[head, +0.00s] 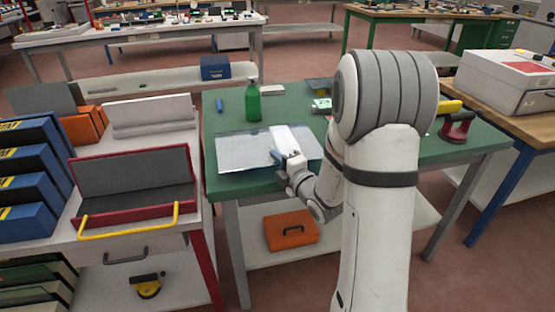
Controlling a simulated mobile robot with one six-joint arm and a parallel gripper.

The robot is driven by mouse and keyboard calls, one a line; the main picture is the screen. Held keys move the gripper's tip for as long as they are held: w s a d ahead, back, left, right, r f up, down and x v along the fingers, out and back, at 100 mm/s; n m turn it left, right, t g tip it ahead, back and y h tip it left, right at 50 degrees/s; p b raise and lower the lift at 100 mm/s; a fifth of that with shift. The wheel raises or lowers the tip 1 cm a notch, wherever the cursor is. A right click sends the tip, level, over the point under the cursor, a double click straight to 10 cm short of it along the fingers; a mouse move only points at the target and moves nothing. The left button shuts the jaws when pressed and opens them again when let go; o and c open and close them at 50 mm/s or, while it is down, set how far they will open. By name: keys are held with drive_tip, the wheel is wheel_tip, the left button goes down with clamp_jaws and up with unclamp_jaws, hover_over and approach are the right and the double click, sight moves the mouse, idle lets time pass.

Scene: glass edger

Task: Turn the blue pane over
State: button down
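A pale, blue-grey sheet (243,151), apparently the pane, lies flat on the green-topped table (233,102), near its front left corner. My gripper (281,156) is at the sheet's right part, and my arm reaches to it from the right. A small blue part shows at the gripper's end; I cannot tell whether it is a pane edge or a finger. A white block-like shape (287,138) lies just behind the gripper. The fingertips are too small to show whether they are open, shut or touching the sheet.
A green bottle (252,104) stands behind the sheet, with a small blue item (220,105) beside it. A left bench holds a red-edged grey tray (135,180) and blue boxes (30,178). My arm hides the table's middle.

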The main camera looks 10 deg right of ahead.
drive_tip(key=shift+f, duration=0.1)
drive_tip(key=c, duration=1.6)
unclamp_jaws()
drive_tip(key=shift+o, duration=0.2)
drive_tip(key=shift+f, duration=0.1)
drive_tip(key=shift+s, duration=0.1)
drive_tip(key=b+v, duration=0.7)
drive_tip(key=shift+s, duration=0.3)
